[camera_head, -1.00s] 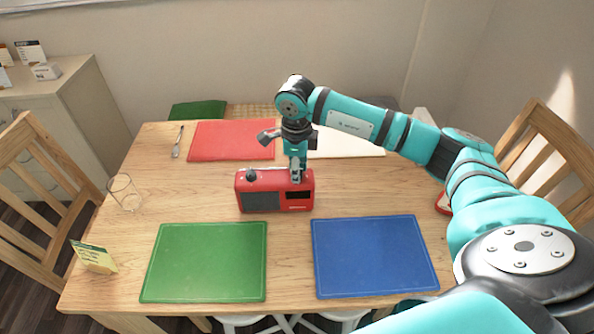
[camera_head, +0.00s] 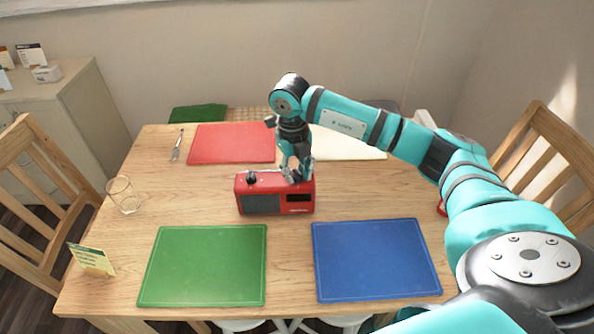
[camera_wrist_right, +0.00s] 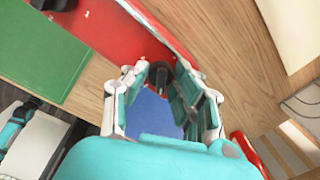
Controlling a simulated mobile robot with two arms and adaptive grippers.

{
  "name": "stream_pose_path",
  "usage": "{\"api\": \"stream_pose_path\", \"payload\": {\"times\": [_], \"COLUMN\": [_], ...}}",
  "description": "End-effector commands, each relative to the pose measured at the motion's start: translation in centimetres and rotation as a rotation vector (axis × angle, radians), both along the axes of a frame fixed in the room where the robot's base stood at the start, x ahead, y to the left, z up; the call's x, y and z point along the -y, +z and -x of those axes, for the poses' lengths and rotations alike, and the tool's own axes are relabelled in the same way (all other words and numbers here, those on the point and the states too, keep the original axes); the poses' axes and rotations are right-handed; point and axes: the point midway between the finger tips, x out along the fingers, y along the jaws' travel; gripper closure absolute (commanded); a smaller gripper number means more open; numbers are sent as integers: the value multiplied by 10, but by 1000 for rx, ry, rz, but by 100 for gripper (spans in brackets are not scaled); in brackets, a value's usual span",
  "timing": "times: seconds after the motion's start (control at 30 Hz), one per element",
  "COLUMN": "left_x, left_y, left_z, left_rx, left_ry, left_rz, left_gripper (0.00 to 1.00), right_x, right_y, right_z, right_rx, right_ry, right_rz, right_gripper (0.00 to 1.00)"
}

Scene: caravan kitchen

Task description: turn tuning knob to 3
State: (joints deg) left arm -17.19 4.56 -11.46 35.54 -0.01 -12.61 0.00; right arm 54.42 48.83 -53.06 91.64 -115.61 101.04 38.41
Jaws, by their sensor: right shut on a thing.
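A red radio (camera_head: 276,205) stands upright on the table, with a dark grille and a small dark display on its front. One black knob (camera_head: 251,178) is free on the left of its top. My right gripper (camera_head: 297,174) points down at the right end of the radio's top. In the right wrist view its fingertips (camera_wrist_right: 158,72) are closed around the sides of a dark knob, the tuning knob (camera_wrist_right: 161,70), on the red top (camera_wrist_right: 110,30). The fingers hide this knob in the head view, and I cannot read its setting. My left gripper is not in view.
Green (camera_head: 204,265), blue (camera_head: 374,260), red (camera_head: 230,145) and white (camera_head: 345,145) mats lie around the radio. A glass (camera_head: 124,195) and a small card (camera_head: 91,259) stand at the left, a fork (camera_head: 177,146) lies behind. Bare wood surrounds the radio.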

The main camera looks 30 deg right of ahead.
Motion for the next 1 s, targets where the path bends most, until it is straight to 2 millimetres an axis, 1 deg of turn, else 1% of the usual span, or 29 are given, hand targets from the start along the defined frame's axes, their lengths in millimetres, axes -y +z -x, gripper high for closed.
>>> {"api": "stream_pose_path", "payload": {"times": [0.2,0.5,0.7,1.0], "left_x": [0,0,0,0], "left_y": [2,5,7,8], "left_z": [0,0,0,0], "left_rx": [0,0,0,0], "left_ry": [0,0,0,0], "left_rz": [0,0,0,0], "left_gripper": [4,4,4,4], "right_x": [0,0,0,0], "right_y": [1,1,1,1], "right_z": [-1,-1,-1,-1], "right_rx": [1,2,1,1], "right_ry": [-204,-450,-564,-645], "right_rz": [0,-2,-2,-2], "right_gripper": [100,100,100,100]}}
